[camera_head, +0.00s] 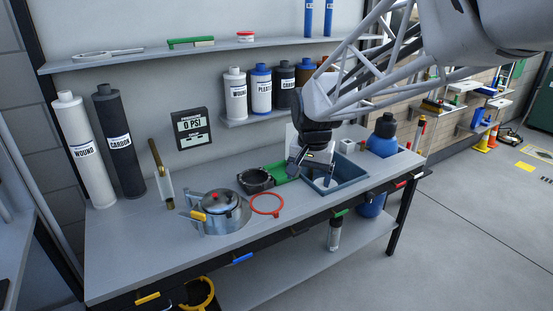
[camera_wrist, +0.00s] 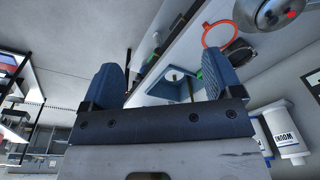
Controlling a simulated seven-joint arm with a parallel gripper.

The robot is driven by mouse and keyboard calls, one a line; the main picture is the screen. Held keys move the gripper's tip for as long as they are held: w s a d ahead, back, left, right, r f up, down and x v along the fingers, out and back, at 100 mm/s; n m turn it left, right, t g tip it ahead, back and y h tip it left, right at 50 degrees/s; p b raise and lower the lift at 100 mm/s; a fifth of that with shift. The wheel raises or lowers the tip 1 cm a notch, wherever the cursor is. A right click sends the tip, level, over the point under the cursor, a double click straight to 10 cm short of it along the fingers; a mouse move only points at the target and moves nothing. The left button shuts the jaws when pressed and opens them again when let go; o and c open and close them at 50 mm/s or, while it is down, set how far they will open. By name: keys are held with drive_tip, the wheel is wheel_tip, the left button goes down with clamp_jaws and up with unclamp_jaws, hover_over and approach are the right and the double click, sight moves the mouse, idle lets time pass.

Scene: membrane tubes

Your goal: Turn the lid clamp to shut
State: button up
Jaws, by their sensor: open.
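A round metal housing (camera_head: 222,222) with a domed lid (camera_head: 220,200) stands on the bench, left of centre. A yellow-handled clamp (camera_head: 198,217) sits at its left front side; whether it is turned shut is too small to tell. My gripper (camera_head: 310,168) is to the right of the housing, over the bench near a blue tray. In the wrist view my gripper (camera_wrist: 160,88) has its two blue fingers wide apart with nothing between them. The metal housing also shows at the top right of the wrist view (camera_wrist: 262,12).
A red ring (camera_head: 266,212) lies just right of the housing, with a black round part (camera_head: 256,180) behind it. The blue tray (camera_head: 347,181) is under my gripper. White and dark cartridges (camera_head: 119,142) stand at the back left. The bench front is mostly clear.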

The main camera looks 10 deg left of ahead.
drive_tip(key=w+a+f, duration=0.3)
drive_tip(key=a, duration=0.6)
drive_tip(key=w+a+f, duration=0.2)
drive_tip(key=a+f, duration=0.2)
drive_tip(key=a, duration=0.5)
drive_tip(key=g, duration=0.1)
approach(191, 215)
drive_tip(key=shift+w+d+f, duration=0.25)
drive_tip(key=shift+d, duration=0.25)
drive_tip(key=shift+w+d+f, duration=0.3)
drive_tip(key=shift+d, duration=0.25)
drive_tip(key=shift+f, duration=3.9)
drive_tip(key=c, duration=1.3)
